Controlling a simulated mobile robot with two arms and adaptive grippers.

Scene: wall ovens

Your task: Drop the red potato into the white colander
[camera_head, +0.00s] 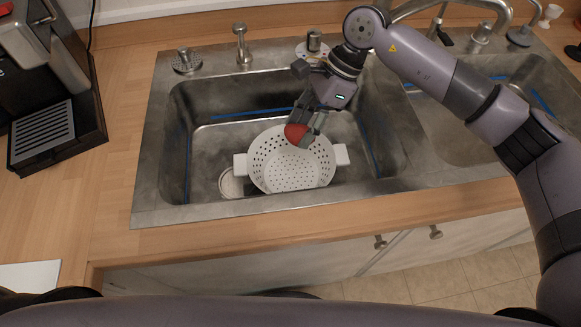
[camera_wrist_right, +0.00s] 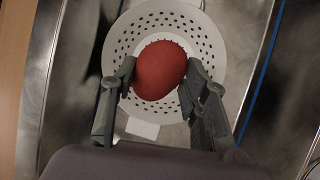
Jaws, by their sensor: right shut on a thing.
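The red potato (camera_head: 296,133) is between the fingers of my right gripper (camera_head: 305,132), which is shut on it. The white colander (camera_head: 262,172) stands in the left basin of the sink, with its two handles to the left and right. In the head view the potato overlaps the colander's far rim. In the right wrist view the potato (camera_wrist_right: 160,70) sits between both fingertips (camera_wrist_right: 157,82), with the colander (camera_wrist_right: 210,50) behind it. How high the potato is above the colander is hard to tell. My left gripper is not in view.
The steel sink (camera_head: 150,190) has a second basin (camera_head: 470,130) on the right, partly behind my right arm. A faucet (camera_head: 480,35) and soap dispenser (camera_head: 242,45) stand along the back. A coffee machine (camera_head: 45,90) is at left. Wooden counter (camera_head: 125,130) is clear beside the sink.

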